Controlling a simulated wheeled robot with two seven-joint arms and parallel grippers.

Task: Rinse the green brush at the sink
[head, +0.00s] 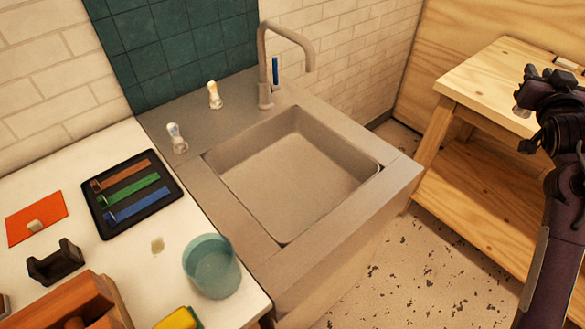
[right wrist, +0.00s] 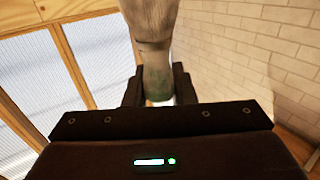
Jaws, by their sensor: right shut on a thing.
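My right gripper (head: 530,105) is at the right edge of the head view, in front of the wooden table and well right of the sink. In the right wrist view it is shut on a brush (right wrist: 157,78) with a greenish handle and pale grey bristles. The fingers hide part of the handle. In the head view only a small pale bit shows at the gripper. The grey sink (head: 300,170) has an empty-looking basin. A tall curved faucet (head: 264,65) stands behind it, with two pale tap knobs (head: 214,95) to its left. My left gripper is not in view.
A black tray (head: 107,222) with brown, green and blue strips lies on the left counter. A teal cup (head: 211,266), a yellow-green sponge (head: 178,319), a black holder (head: 55,262) and an orange sheet (head: 36,217) are nearby. A wooden table (head: 480,85) stands right.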

